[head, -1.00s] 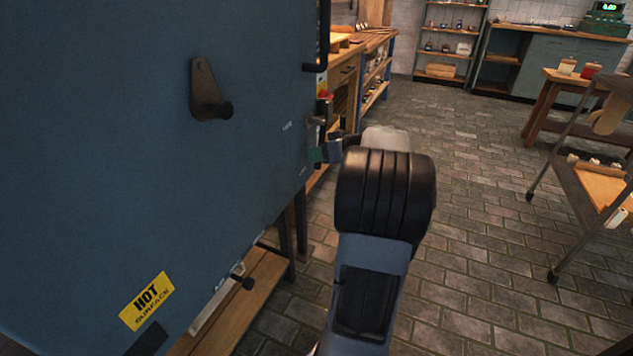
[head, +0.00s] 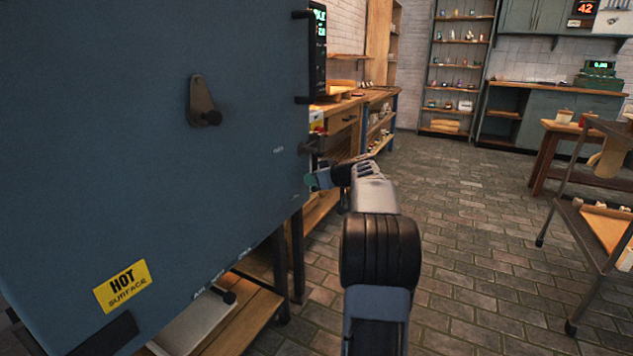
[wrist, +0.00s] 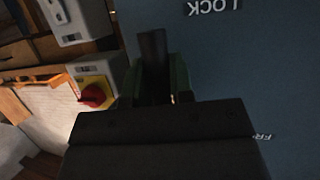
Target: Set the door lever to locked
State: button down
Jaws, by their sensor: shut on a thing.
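The blue kiln door (head: 110,150) fills the left of the head view. In the wrist view the gripper (wrist: 153,88) is shut on the dark door lever (wrist: 152,48). The lever's end sticks out past the green fingers toward the top of that picture. An upside-down LOCK label (wrist: 213,8) lies to the right of the lever's end. A partly hidden label starting "FR" (wrist: 262,137) lies lower right. The lever's pivot is hidden by the gripper.
A dark plate with a knob (head: 202,102) and a yellow HOT SURFACE label (head: 122,287) are on the door. A red switch on yellow (wrist: 93,95) is beside the kiln. A metal cart (head: 590,240) stands right; the brick floor (head: 470,220) between is clear.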

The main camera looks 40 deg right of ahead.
jog(key=shift+d+r, duration=0.1)
jog(key=shift+d, duration=0.05)
jog(key=c, duration=1.2)
grip_release()
jog(key=shift+o, duration=0.9)
jog(key=p+v, duration=0.2)
jog(key=v, duration=1.1)
jog(key=shift+s+p, duration=0.3)
jog(key=shift+s, duration=0.1)
jog(key=shift+r, duration=0.15)
